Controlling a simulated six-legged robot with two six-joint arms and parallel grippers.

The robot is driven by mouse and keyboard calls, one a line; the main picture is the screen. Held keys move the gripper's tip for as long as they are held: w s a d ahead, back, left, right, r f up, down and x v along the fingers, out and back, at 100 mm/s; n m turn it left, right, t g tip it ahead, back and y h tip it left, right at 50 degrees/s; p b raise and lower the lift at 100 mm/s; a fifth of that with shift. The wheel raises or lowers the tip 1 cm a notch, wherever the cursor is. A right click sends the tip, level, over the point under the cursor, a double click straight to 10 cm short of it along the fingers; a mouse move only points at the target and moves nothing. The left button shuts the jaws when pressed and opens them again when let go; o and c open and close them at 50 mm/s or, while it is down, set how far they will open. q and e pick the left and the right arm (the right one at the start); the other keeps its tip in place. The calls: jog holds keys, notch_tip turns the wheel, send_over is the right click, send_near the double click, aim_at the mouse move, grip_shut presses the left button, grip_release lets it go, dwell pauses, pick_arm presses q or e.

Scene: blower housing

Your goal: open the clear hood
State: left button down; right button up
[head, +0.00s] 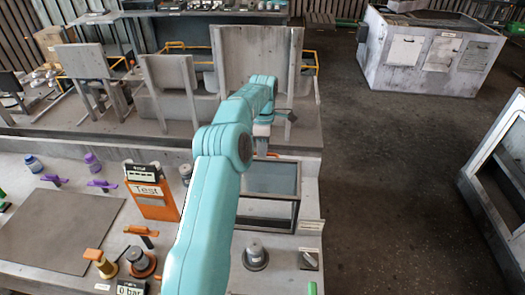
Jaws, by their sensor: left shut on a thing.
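The clear hood (271,178) is a glass-like panel in a dark frame, on a box-shaped stand on the bench, right of the middle in the head view. My left arm crosses in front and hides the hood's left part. My left gripper (262,147) is at the hood's far edge, pointing down, and is shut on it. The fingertips are small and partly hidden, so the exact spot of the grip is unclear. I cannot tell whether the hood is lifted at all. My right gripper is not in view.
An orange Test box (152,200) stands left of my arm. A grey cylinder on a round base (255,255) and a small switch block (308,259) are in front of the hood. A grey mat (58,230) lies at left. Tall grey panels (250,58) stand behind.

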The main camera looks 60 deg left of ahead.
pick_arm(q)
jog(key=shift+d+f, duration=0.1)
jog(key=c, duration=1.2)
grip_release()
jog(key=shift+o, duration=0.2)
jog(key=shift+s, duration=0.1)
